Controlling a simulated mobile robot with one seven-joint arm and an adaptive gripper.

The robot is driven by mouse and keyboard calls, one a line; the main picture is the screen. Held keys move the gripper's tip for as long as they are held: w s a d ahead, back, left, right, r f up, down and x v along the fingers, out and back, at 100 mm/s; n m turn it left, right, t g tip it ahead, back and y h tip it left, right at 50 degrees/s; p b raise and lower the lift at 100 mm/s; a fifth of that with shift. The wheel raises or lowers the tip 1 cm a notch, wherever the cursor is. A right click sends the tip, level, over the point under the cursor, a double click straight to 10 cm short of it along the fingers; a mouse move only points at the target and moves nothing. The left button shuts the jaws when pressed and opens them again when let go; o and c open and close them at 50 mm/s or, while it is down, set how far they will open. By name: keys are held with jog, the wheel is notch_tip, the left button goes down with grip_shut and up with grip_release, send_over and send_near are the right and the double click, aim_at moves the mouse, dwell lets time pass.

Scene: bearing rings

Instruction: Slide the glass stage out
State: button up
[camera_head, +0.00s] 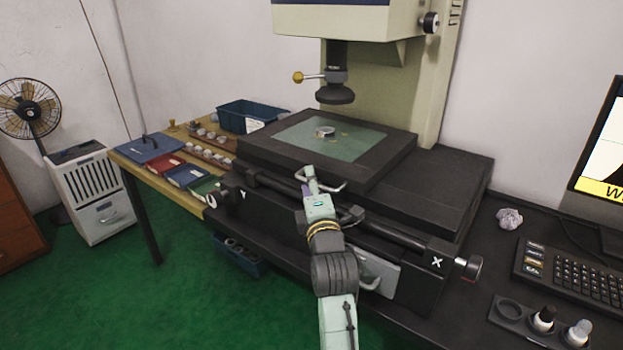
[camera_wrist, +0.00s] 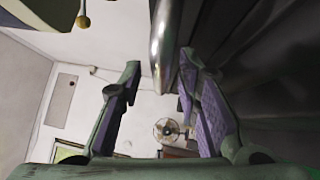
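The glass stage is a greenish glass plate (camera_head: 352,146) in a dark frame (camera_head: 265,149) on the measuring machine, under its dark lens. A metal ring (camera_head: 325,131) lies on the glass. A silver handle (camera_head: 331,188) sticks out at the stage's front edge. My gripper (camera_head: 309,176) is at the left part of this handle. In the wrist view my gripper (camera_wrist: 159,72) is open, with purple pads. The shiny handle bar (camera_wrist: 163,42) shows between the two fingers, nearer the right one, with gaps visible. Part of the handle is hidden by my gripper in the head view.
A rail with X (camera_head: 400,236) and Y knobs runs below the stage front. A wooden table with trays (camera_head: 152,147) and a blue bin (camera_head: 250,113) stands left. A keyboard (camera_head: 570,275) and bottle holder (camera_head: 508,311) lie right. The floor in front is open.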

jog(key=shift+w, duration=0.15)
jog(key=shift+c, duration=0.2)
grip_shut()
dwell(0.7)
